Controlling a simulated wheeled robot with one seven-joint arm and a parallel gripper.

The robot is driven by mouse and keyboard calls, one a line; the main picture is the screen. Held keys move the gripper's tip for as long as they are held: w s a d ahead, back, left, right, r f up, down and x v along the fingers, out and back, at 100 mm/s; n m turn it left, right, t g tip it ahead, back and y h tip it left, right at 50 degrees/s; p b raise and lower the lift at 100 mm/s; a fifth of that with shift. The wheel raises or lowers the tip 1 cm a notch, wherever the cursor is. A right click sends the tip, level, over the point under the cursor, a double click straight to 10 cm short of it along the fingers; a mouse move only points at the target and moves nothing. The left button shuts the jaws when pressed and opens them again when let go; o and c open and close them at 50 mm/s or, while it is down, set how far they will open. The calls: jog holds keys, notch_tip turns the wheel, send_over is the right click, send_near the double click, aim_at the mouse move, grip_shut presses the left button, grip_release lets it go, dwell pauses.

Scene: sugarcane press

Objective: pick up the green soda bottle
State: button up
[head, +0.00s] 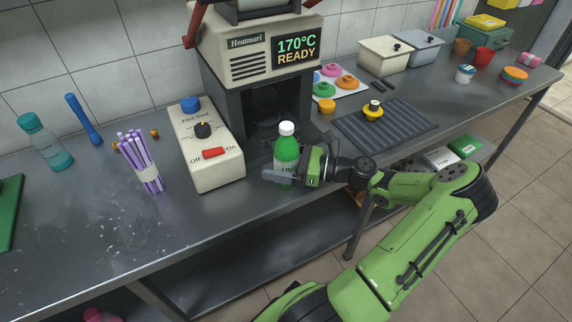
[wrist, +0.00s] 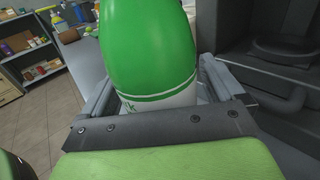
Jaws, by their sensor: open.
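The green soda bottle (head: 286,149) with a white cap stands upright on the grey metal counter, in front of the press. My gripper (head: 288,172) reaches it from the right, low on its body. In the wrist view the bottle (wrist: 152,50) fills the middle, and my gripper (wrist: 155,95) has one finger on each side of it. The fingers are open around the bottle. Whether either finger touches it cannot be told. The bottle's lower part is hidden behind the gripper.
The press (head: 262,55) stands close behind the bottle, and a white control box (head: 206,148) is close to its left. A dark ribbed mat (head: 385,129) lies to the right.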

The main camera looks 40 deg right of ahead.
jog(key=shift+r, duration=0.1)
jog(key=c, duration=1.4)
